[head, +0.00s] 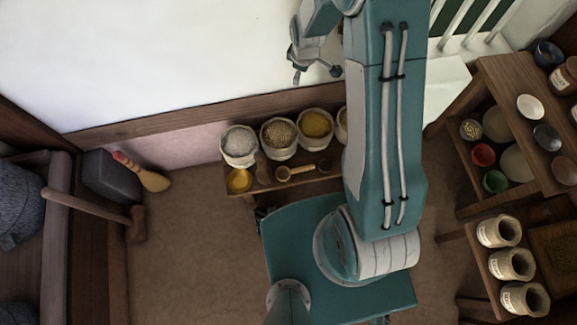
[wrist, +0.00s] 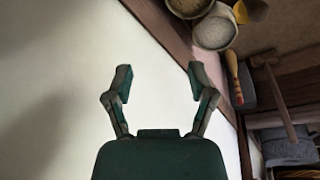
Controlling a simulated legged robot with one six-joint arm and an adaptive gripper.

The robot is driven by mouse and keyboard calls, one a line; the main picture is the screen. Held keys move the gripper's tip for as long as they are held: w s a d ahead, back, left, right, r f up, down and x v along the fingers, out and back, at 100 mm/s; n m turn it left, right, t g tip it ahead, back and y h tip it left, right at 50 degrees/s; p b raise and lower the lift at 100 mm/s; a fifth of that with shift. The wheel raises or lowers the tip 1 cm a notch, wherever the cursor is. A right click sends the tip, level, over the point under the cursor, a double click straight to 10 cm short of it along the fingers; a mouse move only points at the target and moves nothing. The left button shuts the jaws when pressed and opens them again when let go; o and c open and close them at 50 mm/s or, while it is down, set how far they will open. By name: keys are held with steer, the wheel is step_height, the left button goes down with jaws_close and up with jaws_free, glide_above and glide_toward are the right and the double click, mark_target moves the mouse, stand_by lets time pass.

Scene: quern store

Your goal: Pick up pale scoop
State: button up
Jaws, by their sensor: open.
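A mallet (head: 136,222) and grey block (head: 108,176) stand left. Shelves (head: 505,90) with bowls and jars stand right.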

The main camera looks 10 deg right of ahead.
step_height(320, 180, down, 17)
steer(key=s+n+g, duration=0.1)
steer(key=n, duration=0.2)
steer(key=n+g, duration=0.1)
steer(key=n, duration=0.4)
glide_above(301, 168)
step_height(301, 168, down, 20)
steer(key=f, duration=0.5)
steer(key=shift+s+d+f, duration=0.15)
steer(key=shift+d+f, duration=0.05)
steer(key=shift+f, duration=0.2)
steer(key=shift+a+f, duration=0.15)
steer(key=shift+f, duration=1.3)
steer(key=shift+a+f, duration=0.15)
steer(key=shift+f, duration=1.3)
steer(key=shift+c, duration=0.3)
jaws_close()
